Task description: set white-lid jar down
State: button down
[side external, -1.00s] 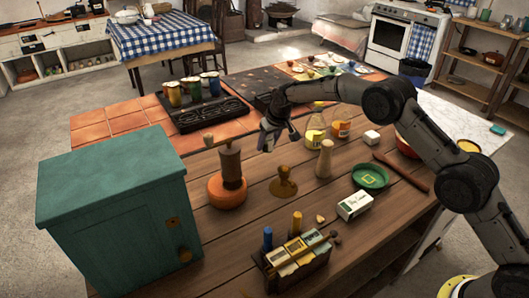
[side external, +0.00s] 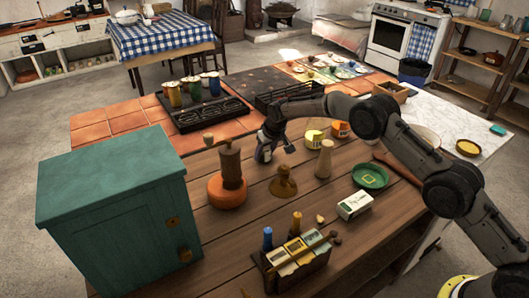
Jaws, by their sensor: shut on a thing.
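My gripper (side external: 268,147) is low over the wooden counter (side external: 262,190), just behind and right of the brown grinder. It is shut on a small jar (side external: 264,155), of which only a pale and dark part shows beneath the fingers. The lid is mostly hidden by the gripper. The jar's bottom is at or close to the counter top; I cannot tell whether it touches.
The grinder on its orange base (side external: 228,190) is near left. A brown stand (side external: 284,183), pale wooden peg (side external: 325,158), yellow-labelled container (side external: 314,138) and orange jar (side external: 340,129) stand right. The teal cabinet (side external: 118,215) is far left. Bare counter lies before the gripper.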

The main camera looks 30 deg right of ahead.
jog(key=shift+c, duration=1.5)
grip_release()
jog(key=shift+r, duration=0.1)
jog(key=v, duration=1.2)
jog(key=shift+r, duration=0.15)
